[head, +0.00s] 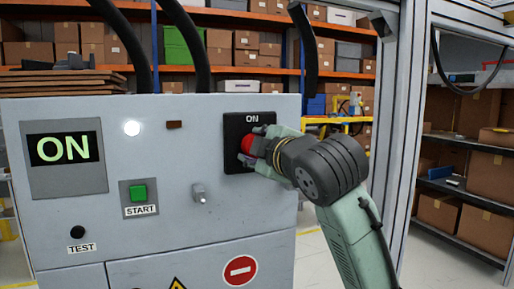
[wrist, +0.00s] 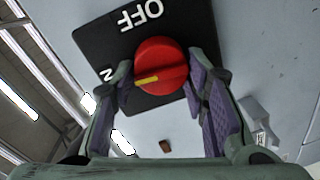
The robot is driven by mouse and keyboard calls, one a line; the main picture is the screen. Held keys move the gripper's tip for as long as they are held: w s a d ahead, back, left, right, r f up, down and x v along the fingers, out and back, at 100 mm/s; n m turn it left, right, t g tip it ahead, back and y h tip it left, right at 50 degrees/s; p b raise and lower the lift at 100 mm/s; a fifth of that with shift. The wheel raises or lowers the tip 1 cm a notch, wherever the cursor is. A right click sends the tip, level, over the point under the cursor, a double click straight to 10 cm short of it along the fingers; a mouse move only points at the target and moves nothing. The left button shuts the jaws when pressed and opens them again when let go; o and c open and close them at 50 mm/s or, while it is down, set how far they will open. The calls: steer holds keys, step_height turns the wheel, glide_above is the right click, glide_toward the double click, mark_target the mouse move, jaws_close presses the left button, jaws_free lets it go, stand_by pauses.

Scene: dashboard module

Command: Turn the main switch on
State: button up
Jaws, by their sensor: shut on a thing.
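The main switch is a red round knob (head: 247,141) on a black square plate (head: 236,126) marked ON at its top, on the front of a grey cabinet. In the wrist view, the knob (wrist: 160,60) sits between my two purple-padded fingers, and its yellow mark points left toward a partly hidden label ending in N. OFF is printed at the top of the plate (wrist: 92,45) there. My gripper (head: 255,146) is shut on the knob from the right; it also shows in the wrist view (wrist: 160,78). The display (head: 64,149) reads ON in green.
A white round lamp (head: 131,128) is lit. A green START button (head: 138,192), a small metal toggle (head: 199,193) and a black TEST knob (head: 78,232) are on the same panel. A metal frame post (head: 396,130) stands to the right of my arm.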

steer(key=shift+n, duration=0.5)
stand_by(0.3)
steer(key=o, duration=1.1)
steer(key=shift+o, duration=0.2)
steer(key=v, duration=1.2)
